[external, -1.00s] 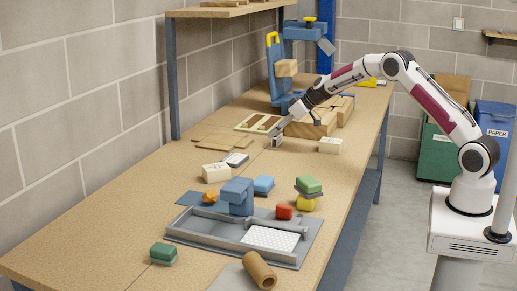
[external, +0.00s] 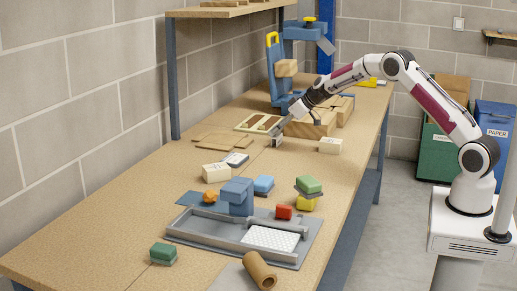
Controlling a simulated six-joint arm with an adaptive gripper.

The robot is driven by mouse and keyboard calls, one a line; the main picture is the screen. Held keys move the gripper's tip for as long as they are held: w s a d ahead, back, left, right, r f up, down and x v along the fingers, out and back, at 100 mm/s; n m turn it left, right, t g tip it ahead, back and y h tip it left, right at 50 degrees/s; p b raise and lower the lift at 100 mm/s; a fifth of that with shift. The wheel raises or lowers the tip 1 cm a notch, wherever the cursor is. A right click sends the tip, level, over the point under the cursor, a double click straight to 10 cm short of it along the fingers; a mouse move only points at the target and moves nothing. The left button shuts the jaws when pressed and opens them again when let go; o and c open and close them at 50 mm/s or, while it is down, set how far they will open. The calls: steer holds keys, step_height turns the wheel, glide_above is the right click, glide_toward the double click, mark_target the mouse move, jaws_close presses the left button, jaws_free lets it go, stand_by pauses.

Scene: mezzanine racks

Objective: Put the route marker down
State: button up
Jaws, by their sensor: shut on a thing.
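My gripper (external: 277,136) is at the far half of the workbench, pointing down close to the bench top, in front of the wooden blocks. It is shut on a small greyish piece, the route marker (external: 277,143). The fingers hide much of the marker, and its shape is too small to make out. I cannot tell whether it touches the bench top.
A framed tray (external: 243,124) lies left of my gripper, wooden blocks (external: 314,127) lie behind it and a cream block (external: 330,145) to its right. Bare bench (external: 300,165) lies in front.

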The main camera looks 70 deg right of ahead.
steer(key=shift+s, duration=0.1)
steer(key=shift+r, duration=4.95)
steer(key=s+a+r+n+y, duration=0.1)
steer(key=s+a+r, duration=0.2)
steer(key=a, duration=0.3)
steer(key=s+a+r+n, duration=0.1)
steer(key=s+a+r, duration=0.2)
steer(key=a, duration=0.2)
steer(key=s+a+f+n+g+y, duration=0.1)
steer(key=s+a+f+n+y, duration=0.1)
steer(key=s+a, duration=0.6)
steer(key=s+a+f+n+g+y, duration=0.1)
steer(key=s+a+f+n+y, duration=0.2)
steer(key=s+a, duration=0.6)
steer(key=shift+f+n+y, duration=0.3)
steer(key=shift+n, duration=0.7)
